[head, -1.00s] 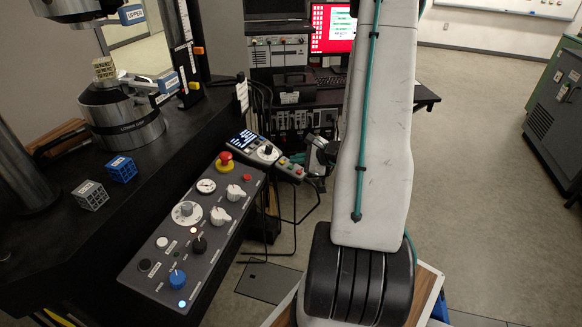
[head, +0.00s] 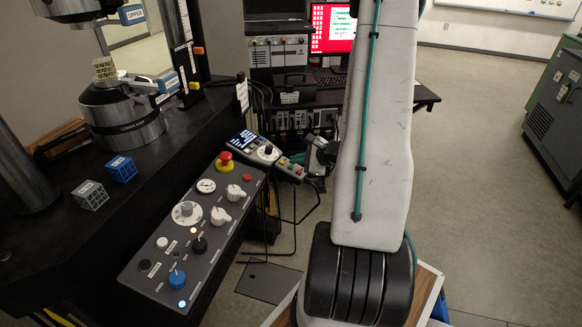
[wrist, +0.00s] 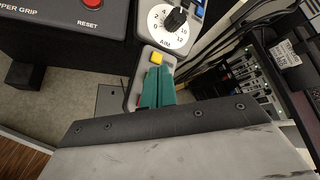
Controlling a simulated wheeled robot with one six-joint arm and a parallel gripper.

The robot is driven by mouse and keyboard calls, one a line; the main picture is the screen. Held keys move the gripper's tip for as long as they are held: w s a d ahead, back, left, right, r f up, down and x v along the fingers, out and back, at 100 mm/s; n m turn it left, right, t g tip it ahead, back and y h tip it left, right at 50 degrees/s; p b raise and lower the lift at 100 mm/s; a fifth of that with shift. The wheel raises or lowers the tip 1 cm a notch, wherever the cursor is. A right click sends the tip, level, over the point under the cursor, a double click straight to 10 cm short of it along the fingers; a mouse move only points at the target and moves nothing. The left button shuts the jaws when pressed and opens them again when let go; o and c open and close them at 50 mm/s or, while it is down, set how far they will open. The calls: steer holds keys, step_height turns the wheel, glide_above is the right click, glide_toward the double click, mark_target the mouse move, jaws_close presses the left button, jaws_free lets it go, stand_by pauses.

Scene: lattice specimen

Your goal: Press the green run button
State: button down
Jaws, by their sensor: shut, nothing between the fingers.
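The small grey button box (head: 290,168) sits at the right end of the dial panel in the head view. It also shows in the wrist view (wrist: 146,66), with a yellow button (wrist: 156,58) at its dial end and a bit of red button (wrist: 140,100) farther down. The green run button is not clear in the wrist view; my fingers cover the middle of the box. My gripper (wrist: 155,72) has teal fingers, shut and empty, over the box. I cannot tell whether they touch it. In the head view my gripper is partly behind my arm, beside the box.
A dark control panel (head: 198,225) with knobs and a red emergency stop (head: 225,160) lies left of the box. A dial marked AIM (wrist: 172,20) is just beyond the box. Cables hang at the right, near a rack of equipment (wrist: 262,85).

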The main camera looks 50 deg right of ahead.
steer(key=shift+f, duration=0.15)
steer(key=shift+w+f, duration=0.1)
steer(key=shift+f, duration=0.15)
steer(key=shift+a+f, duration=0.1)
steer(key=shift+f, duration=0.25)
stand_by(0.5)
stand_by(0.3)
steer(key=shift+r, duration=0.75)
